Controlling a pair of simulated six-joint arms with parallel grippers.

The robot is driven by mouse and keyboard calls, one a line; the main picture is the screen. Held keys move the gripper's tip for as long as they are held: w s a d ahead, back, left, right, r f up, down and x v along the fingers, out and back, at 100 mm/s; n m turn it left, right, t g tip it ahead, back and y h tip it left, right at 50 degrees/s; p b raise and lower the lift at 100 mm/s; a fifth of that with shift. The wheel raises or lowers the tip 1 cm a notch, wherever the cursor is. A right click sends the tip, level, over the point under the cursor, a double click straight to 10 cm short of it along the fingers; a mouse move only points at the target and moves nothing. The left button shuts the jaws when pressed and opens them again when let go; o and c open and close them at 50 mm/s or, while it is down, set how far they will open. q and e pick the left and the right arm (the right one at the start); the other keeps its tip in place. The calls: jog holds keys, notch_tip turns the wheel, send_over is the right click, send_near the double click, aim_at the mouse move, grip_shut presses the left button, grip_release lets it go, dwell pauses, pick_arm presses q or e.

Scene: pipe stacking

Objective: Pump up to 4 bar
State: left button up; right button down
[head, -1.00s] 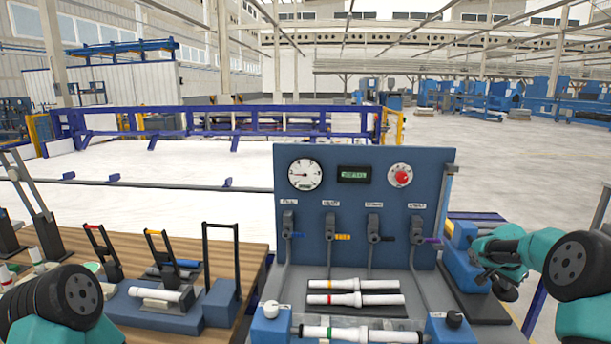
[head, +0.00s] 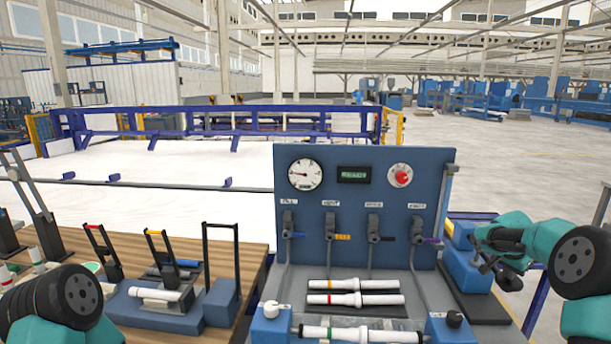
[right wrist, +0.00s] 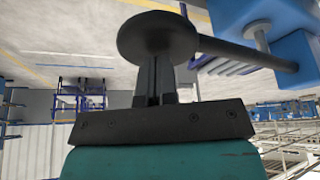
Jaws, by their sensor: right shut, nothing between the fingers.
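The blue hand pump (head: 464,258) stands right of the test bench. Its dark lever ends in a round black knob (right wrist: 157,37), large in the right wrist view. My right gripper (right wrist: 154,78) is shut and empty, its fingers against or just behind the knob; contact is not clear. The white dial gauge (head: 305,174) is on the blue panel, its needle pointing roughly left. A green digital display (head: 353,174) sits beside it, its digits too small to read. My left gripper is out of view.
The blue panel (head: 363,250) also carries a red knob (head: 400,176) and several valve levers. White pipes (head: 355,299) lie on the bench. A wooden table (head: 190,250) with clamps is at left. Open floor lies beyond the pump.

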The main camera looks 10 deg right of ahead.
jog(key=shift+s+r, duration=0.15)
jog(key=shift+r, duration=1.55)
jog(key=shift+w+f, duration=0.15)
jog(key=shift+f, duration=2.25)
jog(key=shift+w+f, duration=0.15)
jog(key=shift+f, duration=2.25)
jog(key=shift+s+r, duration=0.2)
jog(key=shift+r, duration=2.2)
jog(key=shift+s+r, duration=0.15)
jog(key=shift+r, duration=2.25)
